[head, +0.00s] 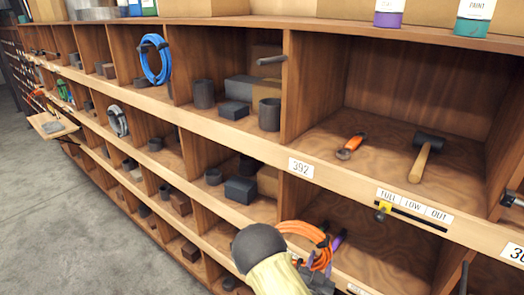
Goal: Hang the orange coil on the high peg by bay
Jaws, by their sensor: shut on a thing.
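The orange coil (301,229) is at the lower middle of the head view, in front of the lower shelf row. My gripper (322,262), dark with purple finger parts, is shut on the coil; my own arm hides part of the grip. An empty dark peg (271,60) sticks out high on the divider left of the large upper bay, above the label 392 (301,168). The coil is well below this peg and apart from it.
A blue coil (152,62) and a grey coil (117,121) hang further left. Dark cups and boxes (240,110) fill the bay left of the peg. An orange-handled tool (350,147) and a mallet (424,157) lie in the right bay. Grey floor is clear at left.

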